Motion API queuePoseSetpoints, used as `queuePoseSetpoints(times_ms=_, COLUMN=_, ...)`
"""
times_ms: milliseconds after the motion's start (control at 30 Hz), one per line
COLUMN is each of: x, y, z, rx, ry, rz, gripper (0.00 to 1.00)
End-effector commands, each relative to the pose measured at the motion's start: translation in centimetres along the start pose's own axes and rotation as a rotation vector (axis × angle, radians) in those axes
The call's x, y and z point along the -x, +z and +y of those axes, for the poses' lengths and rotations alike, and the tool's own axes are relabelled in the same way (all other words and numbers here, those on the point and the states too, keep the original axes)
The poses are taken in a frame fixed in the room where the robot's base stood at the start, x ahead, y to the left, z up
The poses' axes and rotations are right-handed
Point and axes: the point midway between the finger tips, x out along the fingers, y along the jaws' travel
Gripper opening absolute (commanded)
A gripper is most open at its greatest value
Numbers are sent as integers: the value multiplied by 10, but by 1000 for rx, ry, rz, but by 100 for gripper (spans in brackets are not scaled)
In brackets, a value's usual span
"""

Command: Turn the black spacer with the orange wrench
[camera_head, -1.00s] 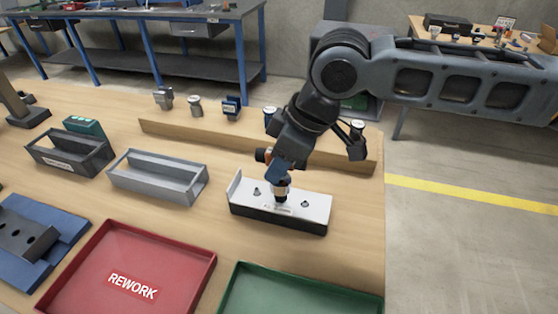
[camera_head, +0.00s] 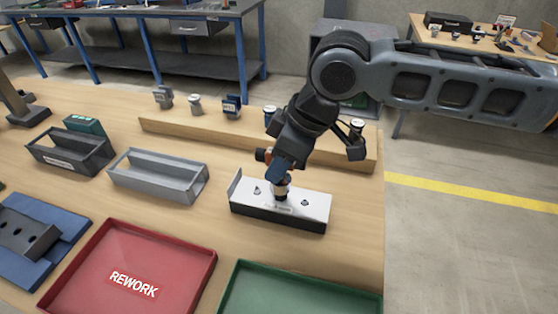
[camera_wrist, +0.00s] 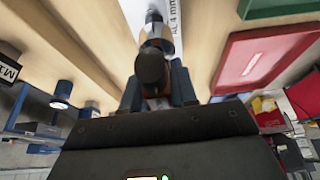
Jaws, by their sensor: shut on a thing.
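My gripper (camera_head: 278,170) is shut on the orange wrench (camera_head: 263,154), a tool with an orange body and a pale metal nose pointing down. In the wrist view the wrench (camera_wrist: 152,68) stands between the fingers, its nose over a pale labelled plate. The nose is at the middle of a white-topped fixture (camera_head: 322,207) with a dark base, between two small studs. A dark piece (camera_head: 281,196) shows just under the nose and may be the black spacer. The nose hides most of it, so I cannot tell how they meet.
A wooden ledge (camera_head: 205,139) with several small parts on it stands behind the fixture. A grey open tray (camera_head: 155,183) is to the left. A red REWORK tray (camera_head: 205,262) and a green tray (camera_head: 335,290) lie in front. Bare tabletop surrounds the fixture.

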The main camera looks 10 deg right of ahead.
Motion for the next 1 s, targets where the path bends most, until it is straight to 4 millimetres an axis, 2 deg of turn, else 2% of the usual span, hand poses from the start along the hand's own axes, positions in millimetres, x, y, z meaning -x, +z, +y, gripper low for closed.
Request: queuePoseSetpoints(times_ms=1000, x=-13, y=5, z=0, rx=0, ry=1, rz=1, gripper=0)
